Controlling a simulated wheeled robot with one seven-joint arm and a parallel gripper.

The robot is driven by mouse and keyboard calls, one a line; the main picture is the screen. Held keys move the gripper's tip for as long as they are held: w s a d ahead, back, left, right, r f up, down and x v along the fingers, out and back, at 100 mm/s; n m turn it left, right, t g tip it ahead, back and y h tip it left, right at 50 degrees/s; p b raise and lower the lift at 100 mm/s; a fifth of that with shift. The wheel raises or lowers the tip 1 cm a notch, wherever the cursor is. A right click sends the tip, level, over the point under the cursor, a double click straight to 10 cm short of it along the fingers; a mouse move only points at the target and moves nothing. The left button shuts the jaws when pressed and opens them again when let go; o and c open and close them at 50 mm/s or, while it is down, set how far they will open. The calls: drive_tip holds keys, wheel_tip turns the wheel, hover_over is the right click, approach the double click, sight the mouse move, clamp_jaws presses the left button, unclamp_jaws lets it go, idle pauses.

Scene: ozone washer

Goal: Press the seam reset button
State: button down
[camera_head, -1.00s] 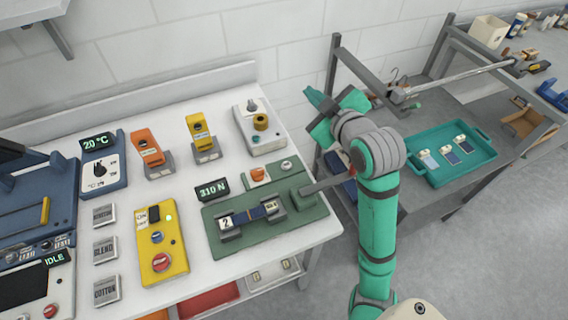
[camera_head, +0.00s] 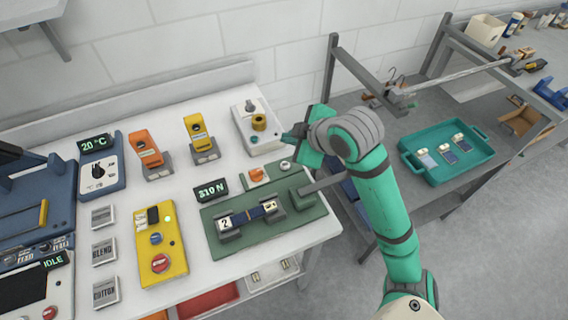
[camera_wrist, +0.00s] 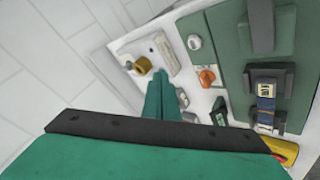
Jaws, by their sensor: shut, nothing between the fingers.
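The label of a seam reset button is not readable. The green seam tester (camera_head: 295,230) carries a small plate with an orange knob (camera_head: 257,174) and a round pale button (camera_head: 285,165). In the wrist view, the orange knob (camera_wrist: 207,77) and the pale button (camera_wrist: 194,42) lie right of my fingers. My gripper (camera_head: 290,137) is shut and empty, above the table's right back area, near the white box. It also shows in the wrist view (camera_wrist: 162,80), fingers together, apart from the buttons.
A white box with a yellow knob (camera_head: 259,122) stands just left of my gripper. A 310 N display (camera_head: 211,189), yellow control box (camera_head: 160,255) and two upright holders are farther left. A rack with a teal tray (camera_head: 480,163) stands right.

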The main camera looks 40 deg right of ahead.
hover_over(287, 167)
drive_tip(key=f, duration=0.6)
drive_tip(key=shift+s+d+f, duration=0.1)
drive_tip(key=shift+s, duration=0.1)
drive_tip(key=shift+w+f, duration=0.1)
drive_tip(key=shift+f, duration=0.75)
idle(0.9)
drive_tip(key=shift+w+f, duration=0.1)
drive_tip(key=shift+f, duration=0.35)
